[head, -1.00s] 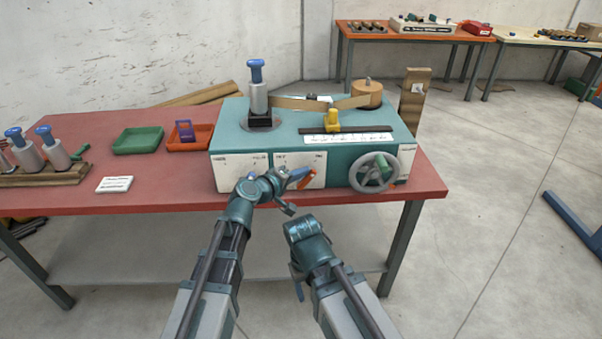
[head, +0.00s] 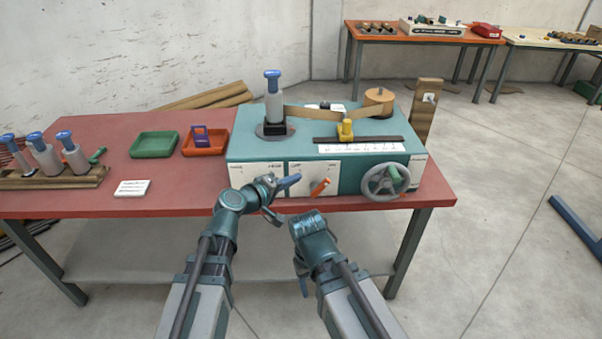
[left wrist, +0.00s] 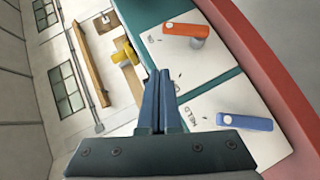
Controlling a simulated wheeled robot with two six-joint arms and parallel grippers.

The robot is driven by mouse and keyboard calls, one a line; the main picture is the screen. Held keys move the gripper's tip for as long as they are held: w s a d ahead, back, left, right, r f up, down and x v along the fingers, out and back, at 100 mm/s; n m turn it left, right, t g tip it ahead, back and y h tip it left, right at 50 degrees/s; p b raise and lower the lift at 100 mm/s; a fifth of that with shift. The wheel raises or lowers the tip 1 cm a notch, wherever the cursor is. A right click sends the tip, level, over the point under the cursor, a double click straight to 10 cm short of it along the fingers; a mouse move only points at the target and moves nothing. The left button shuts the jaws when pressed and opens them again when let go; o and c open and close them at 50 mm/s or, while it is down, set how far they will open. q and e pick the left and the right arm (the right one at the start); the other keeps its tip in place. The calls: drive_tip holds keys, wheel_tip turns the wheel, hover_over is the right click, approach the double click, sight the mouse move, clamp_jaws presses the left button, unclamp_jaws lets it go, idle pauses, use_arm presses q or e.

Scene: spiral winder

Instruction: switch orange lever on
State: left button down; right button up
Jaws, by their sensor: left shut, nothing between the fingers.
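The orange lever (head: 320,187) sits on the right-hand white panel (head: 304,172) on the front of the teal winder, tilted up to the right in the head view. It shows whole in the left wrist view (left wrist: 186,29), with a grey pivot under one end. My left gripper (head: 297,178) is shut and empty, just left of the lever and apart from it. Its closed fingers (left wrist: 159,72) also show in the left wrist view. A blue lever (left wrist: 245,121) on the neighbouring panel is hidden in the head view. My right gripper (head: 303,285) is low before the table, its fingers unclear.
A grey handwheel (head: 386,181) stands out at the winder's front right. A spool with blue top (head: 273,95), a yellow block (head: 345,130) and a wooden roll (head: 379,100) are on top. Green (head: 154,144) and orange trays lie left. The table's red front edge is below.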

use_arm(q)
drive_tip(key=v, duration=0.2)
drive_tip(key=p+v, duration=0.1)
drive_tip(key=v, duration=0.1)
drive_tip(key=shift+d+r, duration=0.2)
drive_tip(key=shift+r, duration=0.05)
drive_tip(key=s+a+f+m+g+y, duration=0.35)
drive_tip(key=s+f+m+g, duration=0.2)
drive_tip(key=f, duration=0.45)
drive_tip(key=s+a+f+g+y, duration=0.55)
drive_tip(key=s+a, duration=0.25)
drive_tip(key=a, duration=0.4)
drive_tip(key=s+d+r+m+y+p, duration=0.2)
drive_tip(key=s+d+r+m+p, duration=0.2)
drive_tip(key=d, duration=0.6)
drive_tip(key=shift+s+d+r+p, duration=0.3)
drive_tip(key=shift+s+r+p, duration=0.35)
drive_tip(key=shift+s, duration=0.55)
drive_tip(key=shift+f+m, duration=0.1)
drive_tip(key=shift+m, duration=0.15)
